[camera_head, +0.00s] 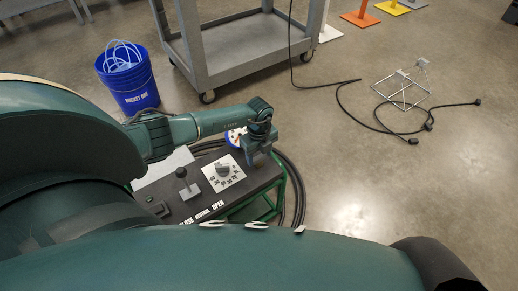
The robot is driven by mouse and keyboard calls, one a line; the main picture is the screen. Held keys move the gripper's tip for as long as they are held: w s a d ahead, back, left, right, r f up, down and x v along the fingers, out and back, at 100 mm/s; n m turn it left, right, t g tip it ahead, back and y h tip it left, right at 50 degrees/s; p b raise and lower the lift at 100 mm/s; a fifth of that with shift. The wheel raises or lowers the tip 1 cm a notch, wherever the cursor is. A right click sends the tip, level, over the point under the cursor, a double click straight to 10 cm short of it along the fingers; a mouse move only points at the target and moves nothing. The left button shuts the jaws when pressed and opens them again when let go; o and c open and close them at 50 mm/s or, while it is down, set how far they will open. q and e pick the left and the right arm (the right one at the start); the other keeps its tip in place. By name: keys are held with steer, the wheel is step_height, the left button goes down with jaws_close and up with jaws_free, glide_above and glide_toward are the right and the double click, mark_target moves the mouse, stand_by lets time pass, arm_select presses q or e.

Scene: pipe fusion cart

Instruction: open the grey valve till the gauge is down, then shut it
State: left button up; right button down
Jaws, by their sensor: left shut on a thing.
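My left gripper (258,152) reaches in from the left and points down at the right end of the dark control panel (203,208). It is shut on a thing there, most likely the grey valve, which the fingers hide. On the panel, a grey knob (222,169) sits on a white numbered plate. Left of it stands a grey lever (185,185), by the words CLOSE, NEUTRAL and OPEN. My right gripper is out of view.
A green frame (263,209) carries the panel, with black hoses (298,190) coiled at its right. A blue bucket (131,82) and a grey cart (238,55) stand behind. A wire stand (403,88) and black cable (365,122) lie right; the floor between is clear.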

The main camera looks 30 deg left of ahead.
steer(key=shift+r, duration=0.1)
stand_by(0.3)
arm_select(q)
steer(key=o, duration=1)
step_height(320, 180, up, 13)
steer(key=p, duration=0.4)
steer(key=shift+r, duration=0.1)
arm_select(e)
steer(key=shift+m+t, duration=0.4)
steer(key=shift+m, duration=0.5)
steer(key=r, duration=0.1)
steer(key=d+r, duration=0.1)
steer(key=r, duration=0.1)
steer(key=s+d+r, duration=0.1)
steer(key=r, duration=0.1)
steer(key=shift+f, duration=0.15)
